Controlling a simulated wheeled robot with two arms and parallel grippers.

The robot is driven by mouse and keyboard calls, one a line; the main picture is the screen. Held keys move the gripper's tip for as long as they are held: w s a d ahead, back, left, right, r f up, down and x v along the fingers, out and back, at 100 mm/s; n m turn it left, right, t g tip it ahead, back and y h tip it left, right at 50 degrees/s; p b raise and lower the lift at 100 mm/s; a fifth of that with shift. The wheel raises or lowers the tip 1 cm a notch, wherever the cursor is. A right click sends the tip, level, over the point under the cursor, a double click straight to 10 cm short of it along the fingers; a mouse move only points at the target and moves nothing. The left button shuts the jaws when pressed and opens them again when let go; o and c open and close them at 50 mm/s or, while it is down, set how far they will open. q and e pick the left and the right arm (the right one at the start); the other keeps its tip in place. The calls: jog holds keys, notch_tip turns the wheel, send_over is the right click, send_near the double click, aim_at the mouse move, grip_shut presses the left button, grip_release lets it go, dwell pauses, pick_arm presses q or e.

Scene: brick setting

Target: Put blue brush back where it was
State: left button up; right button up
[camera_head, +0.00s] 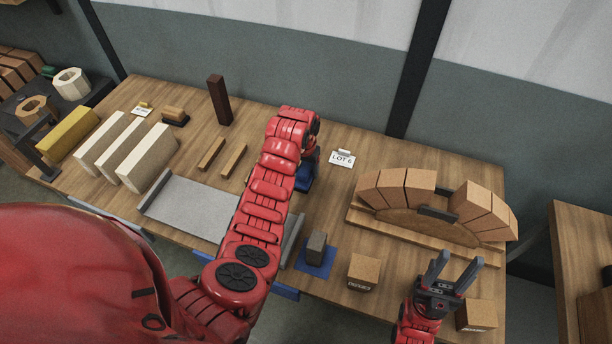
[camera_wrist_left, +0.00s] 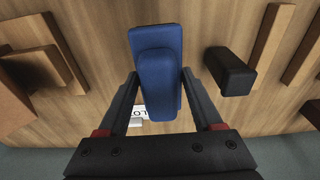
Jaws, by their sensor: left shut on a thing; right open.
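The blue brush (camera_wrist_left: 157,68) sits between the two fingers of my left gripper (camera_wrist_left: 160,78) in the left wrist view, and the gripper is shut on it. In the head view the brush (camera_head: 305,178) shows only partly, to the right of my red left arm, left of the LOT 6 card (camera_head: 342,159). The arm hides most of this gripper there. I cannot tell whether the brush touches the table. My right gripper (camera_head: 457,264) is open and empty at the front right, beside a small wooden block (camera_head: 477,316).
A brick arch on a wooden form (camera_head: 428,218) stands at the right. A grey block (camera_head: 316,241) stands on a blue mat (camera_head: 314,268), near another block (camera_head: 363,272).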

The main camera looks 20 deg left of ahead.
pick_arm(q)
jog(key=shift+d+f+p, duration=0.1)
jog(key=shift+f+p, duration=0.65)
jog(key=shift+f, duration=1.4)
jog(key=shift+f, duration=0.1)
jog(key=shift+f+b, duration=0.15)
jog(key=shift+b, duration=0.15)
jog(key=o, duration=1.5)
jog(key=shift+c, duration=0.2)
